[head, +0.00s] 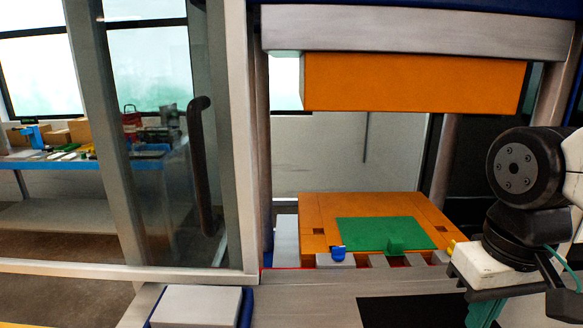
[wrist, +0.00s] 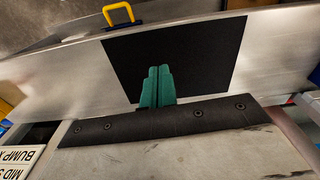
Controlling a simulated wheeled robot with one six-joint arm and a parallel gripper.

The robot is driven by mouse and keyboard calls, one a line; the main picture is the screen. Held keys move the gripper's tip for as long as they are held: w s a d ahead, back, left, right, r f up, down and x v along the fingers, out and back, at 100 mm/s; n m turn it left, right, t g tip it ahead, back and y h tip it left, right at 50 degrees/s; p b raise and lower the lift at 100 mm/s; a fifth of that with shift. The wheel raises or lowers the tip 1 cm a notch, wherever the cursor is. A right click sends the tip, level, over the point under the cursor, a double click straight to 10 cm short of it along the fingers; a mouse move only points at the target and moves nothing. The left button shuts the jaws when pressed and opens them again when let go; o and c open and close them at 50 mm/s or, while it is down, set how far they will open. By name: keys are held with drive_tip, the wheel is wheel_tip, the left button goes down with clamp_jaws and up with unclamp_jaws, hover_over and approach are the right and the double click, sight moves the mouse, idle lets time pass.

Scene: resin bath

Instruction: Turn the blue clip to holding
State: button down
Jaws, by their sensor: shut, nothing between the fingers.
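The small blue clip (head: 338,253) sits at the front edge of the orange lower block (head: 315,215), left of the green sheet (head: 375,233). It rests on a grey piece; its exact setting is too small to tell. My gripper (head: 484,313) is low at the right in the head view, apart from the clip and well to its right. In the wrist view my gripper's green fingers (wrist: 156,85) are together with nothing between them, over a black pad (wrist: 195,55). The clip does not show in the wrist view.
An orange upper block (head: 410,83) hangs above the lower one with an open gap between. A glass door with a dark handle (head: 200,165) stands at left. Several grey pieces line the block's front. A dark bolted bar (wrist: 165,122) and a yellow handle (wrist: 118,14) show in the wrist view.

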drive_tip(key=w+a+r, duration=0.2)
drive_tip(key=w+a, duration=0.4)
drive_tip(key=w, duration=0.3)
drive_tip(key=r, duration=0.1)
hover_over(340, 264)
drive_tip(key=s, duration=0.1)
drive_tip(key=shift+m+g, duration=0.3)
drive_tip(key=shift+m, duration=0.1)
drive_tip(key=shift+s+f, duration=0.1)
drive_tip(key=shift+f, duration=3.1)
drive_tip(key=shift+w, duration=0.6)
drive_tip(key=shift+a, duration=0.15)
wheel_tip(340, 264, up, 6)
drive_tip(key=shift+s, duration=0.45)
